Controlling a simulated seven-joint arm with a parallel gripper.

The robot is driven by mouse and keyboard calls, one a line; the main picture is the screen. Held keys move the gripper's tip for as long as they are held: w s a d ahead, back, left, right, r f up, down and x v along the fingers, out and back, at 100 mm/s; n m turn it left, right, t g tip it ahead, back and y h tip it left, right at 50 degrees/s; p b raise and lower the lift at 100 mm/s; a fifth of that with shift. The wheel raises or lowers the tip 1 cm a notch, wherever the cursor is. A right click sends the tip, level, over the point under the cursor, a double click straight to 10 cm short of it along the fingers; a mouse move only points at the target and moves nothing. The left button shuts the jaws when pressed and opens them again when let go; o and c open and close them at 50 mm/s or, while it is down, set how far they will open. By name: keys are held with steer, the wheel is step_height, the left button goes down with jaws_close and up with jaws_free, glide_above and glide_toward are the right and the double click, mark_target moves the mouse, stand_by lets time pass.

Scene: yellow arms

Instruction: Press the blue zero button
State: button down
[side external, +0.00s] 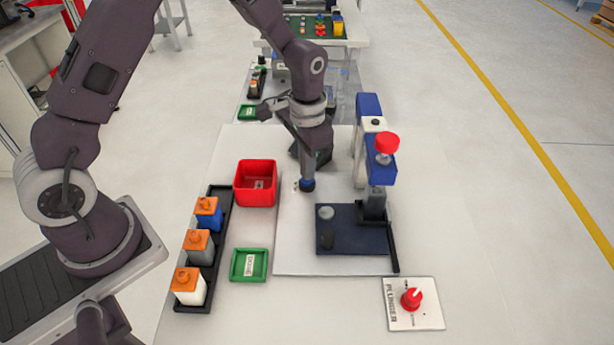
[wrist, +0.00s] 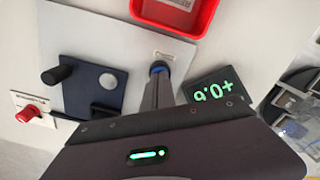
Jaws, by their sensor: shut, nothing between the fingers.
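The blue zero button (wrist: 157,68) shows at the tip of my gripper (wrist: 160,80) in the wrist view, beside a small label on the light plate. In the side external view the blue button (side external: 307,186) is right under the fingertips of my gripper (side external: 308,177), which point down with the fingers together. The fingers cover part of the button. The tips look at or very near its top; I cannot tell whether it is pressed in. A dark display (wrist: 215,92) with green digits, seen upside down, stands close beside the fingers.
A blue press stand with a red knob (side external: 387,143) and dark base (side external: 345,243) stands right of my gripper. A red bin (side external: 256,184), a green tray (side external: 248,265) and a black rack (side external: 220,230) with orange-topped blocks are left.

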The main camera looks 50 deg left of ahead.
steer(key=shift+f, duration=0.55)
steer(key=shift+r, duration=3.75)
steer(key=shift+r, duration=0.1)
steer(key=s+a+r+n+t, duration=0.1)
steer(key=s+r+n+t, duration=0.15)
steer(key=s+r, duration=1.1)
steer(key=s+r+t, duration=0.2)
steer(key=s+t, duration=0.1)
steer(key=s, duration=0.7)
steer(key=shift+s+a+r, duration=0.3)
steer(key=shift+r, duration=0.1)
